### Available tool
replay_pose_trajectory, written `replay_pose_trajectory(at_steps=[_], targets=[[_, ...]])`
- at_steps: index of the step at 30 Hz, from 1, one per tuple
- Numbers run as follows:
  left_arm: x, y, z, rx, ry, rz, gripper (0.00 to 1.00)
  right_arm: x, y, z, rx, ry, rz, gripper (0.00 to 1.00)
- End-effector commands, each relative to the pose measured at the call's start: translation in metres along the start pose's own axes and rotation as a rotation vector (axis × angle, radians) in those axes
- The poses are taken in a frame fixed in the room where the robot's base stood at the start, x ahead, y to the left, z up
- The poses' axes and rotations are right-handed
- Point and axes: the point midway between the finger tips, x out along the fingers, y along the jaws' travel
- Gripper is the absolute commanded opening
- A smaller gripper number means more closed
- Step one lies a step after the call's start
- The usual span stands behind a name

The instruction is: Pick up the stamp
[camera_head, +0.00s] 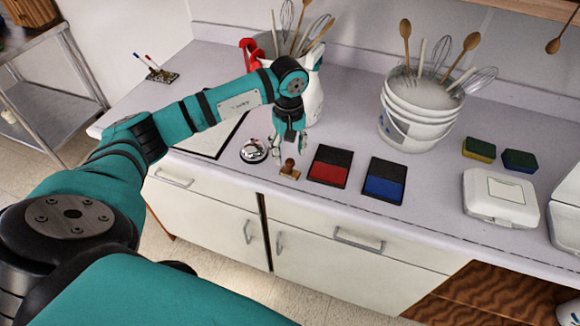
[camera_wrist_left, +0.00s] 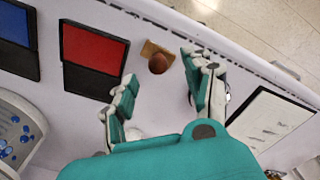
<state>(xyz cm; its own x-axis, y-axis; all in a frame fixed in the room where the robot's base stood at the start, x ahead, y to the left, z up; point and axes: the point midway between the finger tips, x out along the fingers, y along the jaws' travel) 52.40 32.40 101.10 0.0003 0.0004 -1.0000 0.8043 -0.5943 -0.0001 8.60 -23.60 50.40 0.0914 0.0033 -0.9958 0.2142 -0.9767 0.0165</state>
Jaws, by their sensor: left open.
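The stamp (camera_head: 289,167) has a brown wooden knob and stands near the front edge of the counter in the head view. In the left wrist view the stamp (camera_wrist_left: 158,62) shows its round knob on a tan base, beyond and between the fingertips. My left gripper (camera_head: 289,146) is open and empty, above and just behind the stamp in the head view. Its two spread fingers (camera_wrist_left: 158,75) also show in the left wrist view, apart from the stamp. My right gripper is not in view.
A silver bell (camera_head: 253,150) stands left of the stamp. A red ink pad (camera_head: 327,171) and a blue ink pad (camera_head: 383,187) lie to its right. A white bucket of utensils (camera_head: 417,120) stands behind, and a white box (camera_head: 499,197) is farther right.

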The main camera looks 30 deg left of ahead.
Motion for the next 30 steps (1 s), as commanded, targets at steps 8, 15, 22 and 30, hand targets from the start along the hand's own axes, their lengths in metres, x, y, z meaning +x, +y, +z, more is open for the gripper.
replay_pose_trajectory(at_steps=[8,15,22,30], targets=[[0.035,0.004,-0.001,-0.001,-0.005,-0.004,0.51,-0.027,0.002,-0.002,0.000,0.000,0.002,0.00],[0.052,0.004,-0.002,0.001,-0.001,-0.001,0.51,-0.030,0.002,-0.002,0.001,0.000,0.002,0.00],[0.051,0.004,-0.002,0.000,0.000,0.000,0.41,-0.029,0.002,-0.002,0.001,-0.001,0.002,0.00],[0.051,0.004,-0.002,0.000,0.000,0.000,0.06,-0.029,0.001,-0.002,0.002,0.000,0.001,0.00]])
